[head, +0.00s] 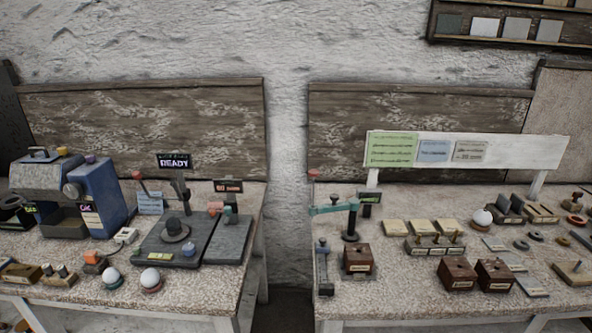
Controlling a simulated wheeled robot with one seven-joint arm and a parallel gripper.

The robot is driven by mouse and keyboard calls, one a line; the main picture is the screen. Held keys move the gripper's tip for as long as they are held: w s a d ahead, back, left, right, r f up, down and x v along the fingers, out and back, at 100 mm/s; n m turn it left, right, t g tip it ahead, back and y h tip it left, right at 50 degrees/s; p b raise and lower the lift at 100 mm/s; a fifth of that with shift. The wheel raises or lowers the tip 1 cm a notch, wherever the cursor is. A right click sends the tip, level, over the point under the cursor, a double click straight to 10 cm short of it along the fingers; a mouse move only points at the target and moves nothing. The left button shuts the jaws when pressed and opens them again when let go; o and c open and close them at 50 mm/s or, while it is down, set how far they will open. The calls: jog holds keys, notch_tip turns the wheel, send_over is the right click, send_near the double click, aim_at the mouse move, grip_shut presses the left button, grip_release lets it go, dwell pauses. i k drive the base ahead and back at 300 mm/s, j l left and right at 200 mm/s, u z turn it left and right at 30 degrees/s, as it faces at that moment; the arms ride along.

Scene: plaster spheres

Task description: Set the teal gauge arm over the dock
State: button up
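The teal gauge arm (332,209) is near the left edge of the right-hand table. It reaches level to the left from a dark upright post (351,222) on a round base. A red knob (314,173) stands above its left end. A small dark sign with green text (370,197) stands just right of the post. A brown wooden block (358,260) with a pale label sits in front of the post. I cannot tell which piece is the dock; no readable label names it. My gripper is not in view.
A small dark stand (324,270) is left of the brown block. More brown blocks (458,272), pale tiles (397,227) and a white sphere (482,217) sit further right. A gap (287,240) separates the tables. The left table (215,287) holds a blue machine (98,192) and a "READY" sign (174,161).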

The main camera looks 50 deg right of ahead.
aim_at(353, 205)
jog(key=i+z, duration=0.25)
jog(key=i, duration=0.25)
jog(key=i+z, duration=0.25)
jog(key=i, duration=0.2)
